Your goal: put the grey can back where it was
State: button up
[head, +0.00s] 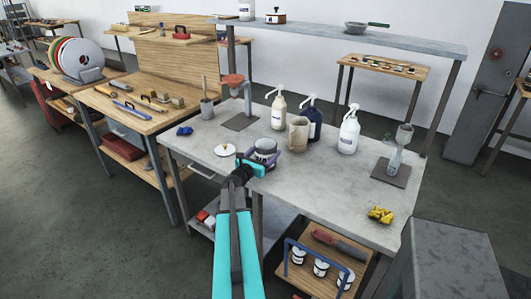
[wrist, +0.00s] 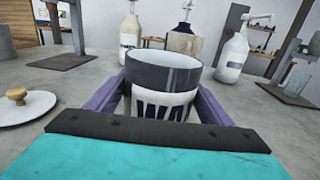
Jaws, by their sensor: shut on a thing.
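The grey can (head: 264,151) has a dark grey upper band, a white label with dark stripes and an open top. It is upright near the front edge of the grey workbench (head: 330,205). My gripper (head: 262,160) is shut on it, with one purple finger on each side. In the wrist view the can (wrist: 165,75) sits between the fingers of my gripper (wrist: 162,103). Its base is hidden, so I cannot tell whether it touches the bench. Several similar small cans (head: 321,267) stand on the wooden shelf below the bench.
A white lid with a knob (head: 225,149) lies left of the can. Behind stand a beige jug (head: 298,134) and pump bottles (head: 348,132). Yellow cloth (head: 380,214) lies at right, blue cloth (head: 185,131) at left. The bench's front right is mostly clear.

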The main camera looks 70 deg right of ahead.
jog(key=shift+f+b, duration=0.1)
jog(key=shift+b, duration=0.2)
jog(key=o, duration=1.7)
jog(key=shift+c, duration=0.2)
jog(key=shift+p, duration=0.35)
jog(key=shift+w+a+b, duration=0.1)
jog(key=shift+a+b, duration=0.25)
jog(key=shift+a, duration=0.35)
jog(key=shift+w+a+b, duration=0.35)
jog(key=shift+a+b, duration=0.2)
jog(key=shift+a, duration=1.2)
jog(key=shift+w+a+b, duration=0.3)
jog(key=shift+a+b, duration=0.3)
jog(key=shift+a, duration=1.15)
jog(key=shift+w+a+b, duration=0.35)
jog(key=shift+a+b, duration=0.2)
jog(key=shift+a, duration=1.2)
